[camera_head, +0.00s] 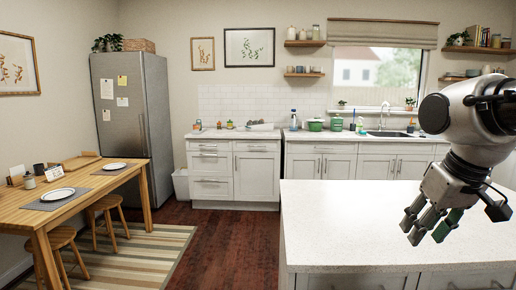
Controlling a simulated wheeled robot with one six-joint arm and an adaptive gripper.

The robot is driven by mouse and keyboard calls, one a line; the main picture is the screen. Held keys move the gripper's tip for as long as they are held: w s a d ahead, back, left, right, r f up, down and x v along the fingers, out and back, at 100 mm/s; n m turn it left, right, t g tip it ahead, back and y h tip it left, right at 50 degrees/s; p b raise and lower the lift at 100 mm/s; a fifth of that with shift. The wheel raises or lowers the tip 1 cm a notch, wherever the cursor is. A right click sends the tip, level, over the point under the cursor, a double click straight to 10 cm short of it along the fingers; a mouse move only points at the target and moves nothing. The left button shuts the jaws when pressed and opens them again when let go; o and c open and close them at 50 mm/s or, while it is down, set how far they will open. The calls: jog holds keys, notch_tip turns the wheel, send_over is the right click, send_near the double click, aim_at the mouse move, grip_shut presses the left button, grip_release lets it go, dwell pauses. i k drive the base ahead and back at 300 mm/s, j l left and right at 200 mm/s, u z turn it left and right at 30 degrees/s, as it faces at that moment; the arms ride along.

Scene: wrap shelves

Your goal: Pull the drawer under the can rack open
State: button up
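My gripper (428,230) hangs at the right, over the white island counter. Its fingers point down and stand apart, with no object clearly between them. A dark green part shows at its right finger; I cannot tell what it is. I see no can rack in this view. Drawers show in the white cabinet (211,167) against the back wall, all shut. Drawer fronts with handles also show below the island top, one at the left (356,282) and one at the right (470,281), cut off by the picture's lower edge.
The island top (370,215) is bare. A wooden table (100,185) with plates and stools stands at the left. A steel fridge (147,120) stands behind it. Bottles and a green pot (315,125) stand on the back counter. The dark wood floor (228,240) between is clear.

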aim_at(266, 145)
jog(key=i+j+u, duration=0.35)
jog(key=j, duration=0.15)
jog(key=i+j+u, duration=0.5)
jog(key=i, duration=0.4)
jog(key=i+j+u, duration=0.15)
jog(key=i, duration=0.45)
jog(key=i+z, duration=0.3)
jog(key=i, duration=0.2)
jog(key=i+z, duration=0.35)
jog(key=i, duration=0.15)
jog(key=i+j+z, duration=0.3)
jog(key=i, duration=0.15)
jog(key=i+j+z, duration=0.1)
jog(key=i+z, duration=0.35)
jog(key=i, duration=2.1)
jog(key=l+u, duration=0.05)
